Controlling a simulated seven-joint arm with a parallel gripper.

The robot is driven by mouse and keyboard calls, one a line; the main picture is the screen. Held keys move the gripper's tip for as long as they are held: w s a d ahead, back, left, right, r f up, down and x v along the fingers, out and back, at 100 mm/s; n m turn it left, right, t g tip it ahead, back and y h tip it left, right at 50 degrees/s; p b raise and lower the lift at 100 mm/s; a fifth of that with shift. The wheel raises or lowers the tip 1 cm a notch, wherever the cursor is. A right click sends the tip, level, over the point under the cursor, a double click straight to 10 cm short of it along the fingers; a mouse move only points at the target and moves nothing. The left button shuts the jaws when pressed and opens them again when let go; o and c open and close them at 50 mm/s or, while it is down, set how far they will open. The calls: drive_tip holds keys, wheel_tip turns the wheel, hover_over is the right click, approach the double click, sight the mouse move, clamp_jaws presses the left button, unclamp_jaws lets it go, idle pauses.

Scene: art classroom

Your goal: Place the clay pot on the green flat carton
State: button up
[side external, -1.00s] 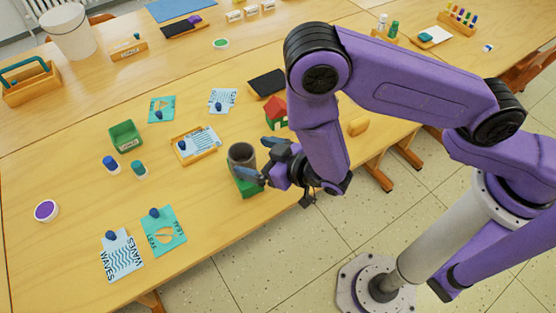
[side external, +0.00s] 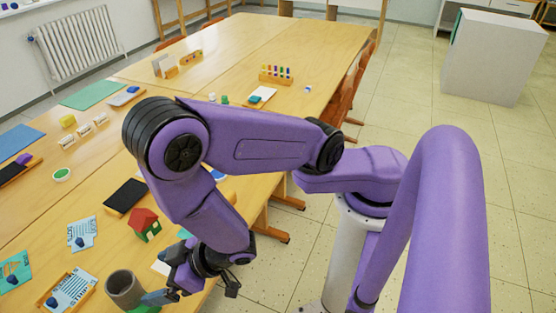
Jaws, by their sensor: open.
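The clay pot (side external: 124,286) is a grey-brown open cylinder, upright at the bottom edge of the view. The green flat carton (side external: 144,309) shows only as a small green strip at the pot's foot, mostly cut off by the frame. The pot appears to stand on it, but their contact is not clear here. My gripper (side external: 160,276) is just right of the pot, with its blue-grey fingers apart and pointing toward it. The lower finger is close to the pot's side; I cannot tell whether it touches.
A wooden tray with a printed card (side external: 70,290) lies left of the pot. The table's right edge is close to my gripper.

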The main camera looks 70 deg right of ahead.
drive_tip(key=s+d+r+n+g+h, duration=0.1)
drive_tip(key=s+d+r+n+g, duration=0.2)
drive_tip(key=s+d+r, duration=0.2)
drive_tip(key=s+d+r+n+g+h, duration=0.2)
drive_tip(key=s+d+r, duration=0.4)
drive_tip(key=d, duration=0.5)
drive_tip(key=s+d+r+n+g+h, duration=0.1)
drive_tip(key=s+d+r+n+g, duration=0.2)
drive_tip(key=d, duration=0.6)
drive_tip(key=s+r+g, duration=0.2)
drive_tip(key=s+r, duration=0.1)
drive_tip(key=shift+r+n, duration=0.2)
drive_tip(key=shift+n, duration=0.1)
